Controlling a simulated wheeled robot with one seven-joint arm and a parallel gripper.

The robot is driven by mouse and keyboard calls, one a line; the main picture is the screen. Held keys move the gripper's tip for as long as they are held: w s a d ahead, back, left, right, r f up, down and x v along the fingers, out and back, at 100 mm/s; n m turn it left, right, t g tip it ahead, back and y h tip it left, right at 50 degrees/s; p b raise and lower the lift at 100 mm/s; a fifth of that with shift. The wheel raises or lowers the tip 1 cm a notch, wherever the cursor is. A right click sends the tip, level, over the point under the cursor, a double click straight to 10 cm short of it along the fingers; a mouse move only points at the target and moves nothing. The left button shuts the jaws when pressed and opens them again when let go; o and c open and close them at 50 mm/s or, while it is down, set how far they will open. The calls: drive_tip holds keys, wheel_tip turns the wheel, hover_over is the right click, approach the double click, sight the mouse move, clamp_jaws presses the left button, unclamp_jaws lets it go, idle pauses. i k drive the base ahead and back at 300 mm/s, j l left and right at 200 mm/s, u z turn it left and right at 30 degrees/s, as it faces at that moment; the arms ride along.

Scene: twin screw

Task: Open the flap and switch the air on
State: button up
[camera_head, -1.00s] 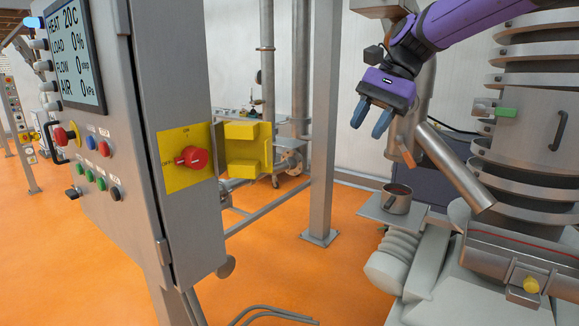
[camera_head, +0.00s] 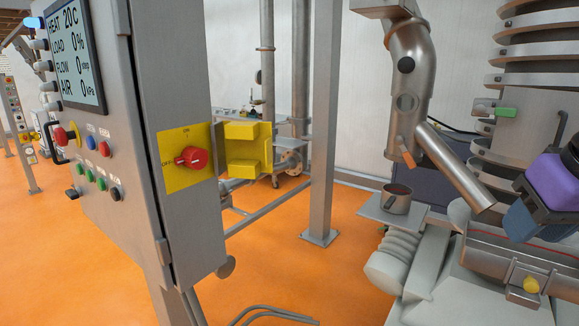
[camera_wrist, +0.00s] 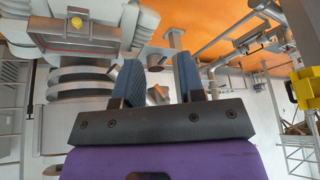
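The control cabinet (camera_head: 185,95) carries a red rotary switch (camera_head: 192,158) on a yellow plate marked ON and OFF. A yellow hinged cover (camera_head: 248,150) stands swung out beside it. The cabinet screen (camera_head: 75,50) reads AIR 0 kPa. A steel pipe (camera_head: 418,55) has an orange lever (camera_head: 406,151) low on it. I cannot tell which part is the flap. My gripper (camera_head: 522,222) is at the right edge, over the machine; in the wrist view (camera_wrist: 157,65) its fingers are apart, with nothing between them.
A metal cup (camera_head: 397,200) stands on a small shelf below the pipe. A slanted tube (camera_head: 455,165) runs close to my gripper. A yellow knob (camera_head: 531,284) is on the machine's front. A grey post (camera_head: 323,120) stands between cabinet and machine. Orange floor there is open.

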sight(197, 158)
drive_tip(key=l+u, duration=0.2)
drive_tip(key=u, duration=0.15)
drive_tip(key=l+u, duration=0.2)
drive_tip(key=u, duration=0.15)
